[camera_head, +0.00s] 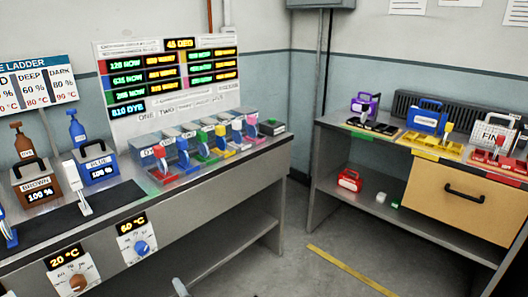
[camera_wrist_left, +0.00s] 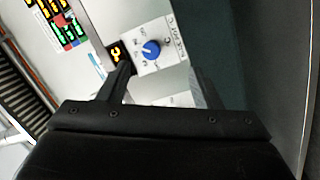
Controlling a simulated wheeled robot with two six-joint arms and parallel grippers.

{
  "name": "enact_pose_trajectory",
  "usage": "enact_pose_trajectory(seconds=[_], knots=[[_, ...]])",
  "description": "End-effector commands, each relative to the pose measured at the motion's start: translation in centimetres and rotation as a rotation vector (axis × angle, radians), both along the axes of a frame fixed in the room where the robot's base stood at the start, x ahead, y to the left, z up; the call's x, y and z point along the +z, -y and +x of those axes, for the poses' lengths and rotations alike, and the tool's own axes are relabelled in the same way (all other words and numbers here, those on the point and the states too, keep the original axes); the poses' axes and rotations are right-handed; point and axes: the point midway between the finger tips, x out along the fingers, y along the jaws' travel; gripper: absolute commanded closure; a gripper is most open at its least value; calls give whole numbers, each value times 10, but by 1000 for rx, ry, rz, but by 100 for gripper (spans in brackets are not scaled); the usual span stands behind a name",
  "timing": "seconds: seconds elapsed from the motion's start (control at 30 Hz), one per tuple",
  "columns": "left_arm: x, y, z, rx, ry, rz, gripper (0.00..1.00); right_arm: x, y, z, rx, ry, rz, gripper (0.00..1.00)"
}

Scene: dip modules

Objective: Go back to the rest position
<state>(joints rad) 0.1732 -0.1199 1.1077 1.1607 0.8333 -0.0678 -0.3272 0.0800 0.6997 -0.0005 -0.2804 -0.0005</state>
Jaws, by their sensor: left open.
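My left gripper (camera_wrist_left: 160,84) shows in the left wrist view, its two dark fingers spread apart with nothing held between them. Beyond the fingers is a white dial panel with a blue knob (camera_wrist_left: 151,48) and a small lit display (camera_wrist_left: 115,52). I cannot tell the exact gap to it. In the head view the blue knob (camera_head: 141,248) sits on the front of the left bench, under a display reading 60 °C.
The left bench (camera_head: 190,199) holds brown and blue dye containers and a row of coloured modules (camera_head: 198,148). A second bench (camera_head: 333,125) stands at the right, with a wooden drawer (camera_head: 465,205) and a red box (camera_head: 349,180) on its shelf. The floor between them looks clear.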

Motion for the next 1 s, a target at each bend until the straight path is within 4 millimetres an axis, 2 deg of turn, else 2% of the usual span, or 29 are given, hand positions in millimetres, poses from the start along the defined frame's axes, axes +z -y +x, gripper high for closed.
enact_pose_trajectory(seconds=[0.03,0.17,0.2,0.27,0.3,0.37,0.4,0.47,0.5,0.57,0.6,0.7,0.8,0.9,1.0], knots=[[-21,1,-13,-79,-93,68,41,9,0,-1,0,1,0,64],[-94,13,-57,-333,-371,232,41,21,0,-3,1,2,0,64],[-118,16,-76,-410,-464,270,41,24,0,-3,1,2,0,64],[-153,19,-108,-516,-598,317,41,28,0,-2,2,1,1,64],[-173,20,-131,-581,-684,341,41,30,0,-1,2,1,1,64],[-202,21,-168,-672,-810,370,41,33,0,1,4,6,0,64],[-219,20,-193,-729,-891,385,41,36,0,3,4,11,0,64],[-242,17,-233,-809,-1013,402,41,40,0,5,6,18,1,64],[-255,15,-260,-859,-1092,410,41,42,0,6,6,19,1,64],[-272,10,-303,-933,-1210,420,41,45,0,5,6,18,1,64],[-281,6,-331,-978,-1286,424,41,47,0,3,5,15,1,64],[-296,-4,-395,-1075,-1452,429,41,50,-1,-1,5,7,1,64],[-302,-14,-444,-1144,-1579,429,41,53,-1,-4,4,4,1,64],[-305,-20,-475,-1189,-1661,426,41,54,-1,-4,4,6,1,64],[-305,-23,-489,-1209,-1699,425,41,55,-1,-4,4,8,1,64]])
